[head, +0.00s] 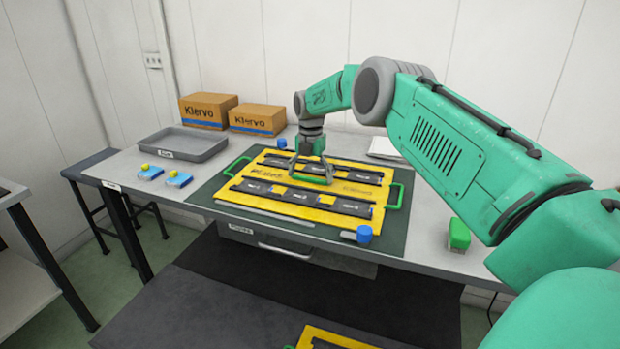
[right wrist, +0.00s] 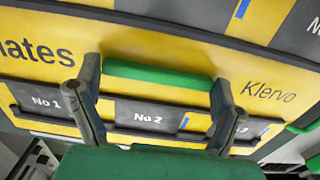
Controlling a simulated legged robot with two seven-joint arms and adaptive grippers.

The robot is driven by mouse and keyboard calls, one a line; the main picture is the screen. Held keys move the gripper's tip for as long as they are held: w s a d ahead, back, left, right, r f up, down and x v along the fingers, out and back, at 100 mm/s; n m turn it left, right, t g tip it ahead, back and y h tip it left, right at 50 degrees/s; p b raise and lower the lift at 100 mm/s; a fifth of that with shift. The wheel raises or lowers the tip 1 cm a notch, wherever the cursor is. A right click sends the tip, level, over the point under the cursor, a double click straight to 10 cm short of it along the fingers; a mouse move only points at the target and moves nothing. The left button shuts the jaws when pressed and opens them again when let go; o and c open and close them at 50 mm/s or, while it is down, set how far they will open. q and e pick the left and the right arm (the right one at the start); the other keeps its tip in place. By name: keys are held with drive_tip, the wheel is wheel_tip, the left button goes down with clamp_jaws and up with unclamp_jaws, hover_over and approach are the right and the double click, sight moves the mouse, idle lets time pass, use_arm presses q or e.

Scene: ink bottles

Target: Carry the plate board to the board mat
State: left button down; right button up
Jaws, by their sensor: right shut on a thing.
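The plate board (head: 345,173) is yellow, with dark numbered plates and green handles at its ends. It shows over the dark green board mat (head: 205,190) on the table. Whether it rests on the mat or hangs slightly above it, I cannot tell. My right gripper (head: 311,172) is over the middle of the board, shut on its green middle grip. In the right wrist view, the fingers (right wrist: 157,95) stand at both ends of that green grip (right wrist: 158,75), with the board's lettering and plates around it. My left gripper is not in view.
A grey tray (head: 183,144) and two Klervo boxes (head: 208,110) are at the left and back. Another yellow board (head: 335,338) lies on a dark surface in front.

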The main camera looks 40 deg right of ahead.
sight(309, 177)
drive_tip(key=shift+s+d+f, duration=0.1)
drive_tip(key=shift+s+f, duration=0.05)
drive_tip(key=shift+f, duration=0.1)
drive_tip(key=o, duration=1.2)
drive_tip(key=shift+a, duration=0.2)
drive_tip(key=shift+o, duration=1.1)
drive_tip(key=shift+a, duration=0.25)
drive_tip(key=shift+w+a+r, duration=0.15)
drive_tip(key=shift+w+a, duration=0.05)
drive_tip(key=shift+a, duration=0.1)
drive_tip(key=shift+d+r, duration=0.1)
drive_tip(key=shift+r, duration=0.35)
drive_tip(key=r, duration=0.2)
drive_tip(key=d+r, duration=0.1)
drive_tip(key=r, duration=0.1)
drive_tip(key=shift+r+p, duration=0.15)
drive_tip(key=shift+p, duration=0.15)
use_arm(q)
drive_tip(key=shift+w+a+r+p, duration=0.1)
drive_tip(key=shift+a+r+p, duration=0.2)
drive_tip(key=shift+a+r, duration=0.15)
use_arm(e)
wheel_tip(309, 177, up, 7)
drive_tip(key=shift+a, duration=0.45)
